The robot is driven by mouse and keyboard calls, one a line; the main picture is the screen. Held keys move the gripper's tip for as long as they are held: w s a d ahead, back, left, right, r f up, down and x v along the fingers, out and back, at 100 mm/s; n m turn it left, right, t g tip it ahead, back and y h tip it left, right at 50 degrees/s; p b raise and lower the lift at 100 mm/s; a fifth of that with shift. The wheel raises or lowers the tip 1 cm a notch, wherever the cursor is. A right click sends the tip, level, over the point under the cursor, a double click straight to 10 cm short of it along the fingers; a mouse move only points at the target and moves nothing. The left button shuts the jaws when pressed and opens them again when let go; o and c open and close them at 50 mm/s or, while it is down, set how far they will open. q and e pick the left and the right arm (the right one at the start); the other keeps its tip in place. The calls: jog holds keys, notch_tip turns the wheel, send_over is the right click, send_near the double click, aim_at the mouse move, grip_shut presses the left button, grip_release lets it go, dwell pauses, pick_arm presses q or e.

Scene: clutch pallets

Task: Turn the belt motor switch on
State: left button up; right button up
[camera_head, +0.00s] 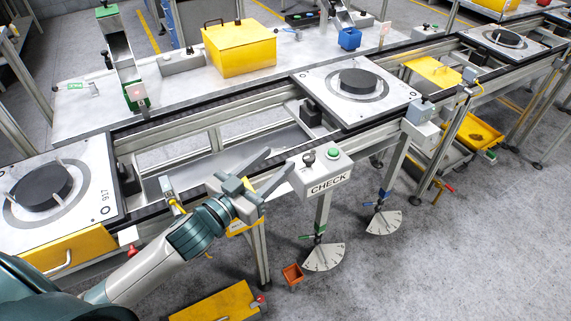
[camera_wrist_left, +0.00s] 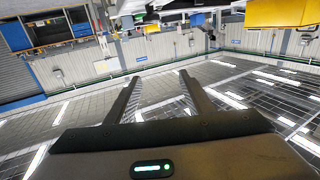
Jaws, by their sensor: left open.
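A grey control box (camera_head: 325,175) labelled CHECK stands on a post in front of the conveyor. It carries a black knob (camera_head: 309,158) and a green button (camera_head: 333,153). A second grey box (camera_head: 421,117) sits farther right on the conveyor's near side. No label names the belt motor switch, so I cannot tell which control it is. My left gripper (camera_head: 278,164) is open and empty, just left of the CHECK box, its fingers pointing up and right. In the left wrist view its two fingers (camera_wrist_left: 159,77) are apart with nothing between them. My right gripper is not in view.
Pallets with black discs sit along the conveyor, one at the left (camera_head: 85,195) and one at the middle (camera_head: 395,95). A yellow box (camera_head: 240,52) stands on the bench behind. Floor at the right front is clear.

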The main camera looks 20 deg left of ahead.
pick_arm(q)
jog(key=d+r, duration=0.2)
jog(key=d, duration=0.1)
jog(key=shift+s+d, duration=0.1)
jog(key=shift+d, duration=0.05)
jog(key=shift+r, duration=0.1)
